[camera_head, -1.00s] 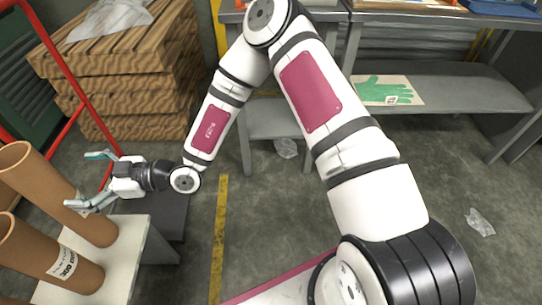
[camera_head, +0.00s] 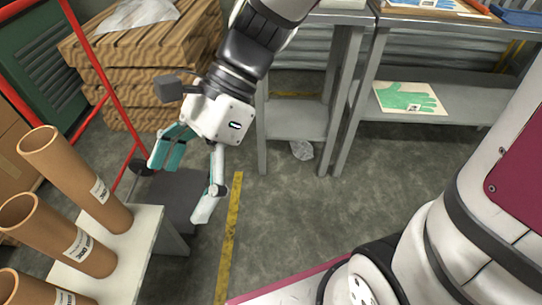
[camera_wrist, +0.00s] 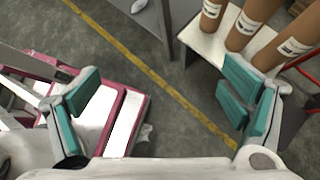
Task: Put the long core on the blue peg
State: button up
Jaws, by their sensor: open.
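No blue peg is seen.
The white-topped stand (camera_head: 142,238) holds the cores. A red rail (camera_head: 92,78) and stacked brown slabs (camera_head: 150,65) are behind. The floor right of the yellow line (camera_head: 229,235) is mostly clear.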

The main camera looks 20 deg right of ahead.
jog(key=s+d+r+n+t+h, duration=0.1)
jog(key=s+d+n+t+h, duration=0.1)
jog(key=s+d+n+h, duration=0.2)
jog(key=s+d+r+n+t+h, duration=0.2)
jog(key=s+d+n, duration=0.4)
jog(key=d, duration=1.2)
jog(key=n+t+h, duration=0.1)
jog(key=n+h, duration=0.1)
jog(key=n, duration=0.2)
jog(key=shift+s, duration=0.25)
notch_tip(320, 180, up, 22)
jog(key=t+p, duration=0.3)
jog(key=p, duration=1.7)
jog(key=shift+n+t, duration=0.3)
jog(key=shift+a, duration=0.1)
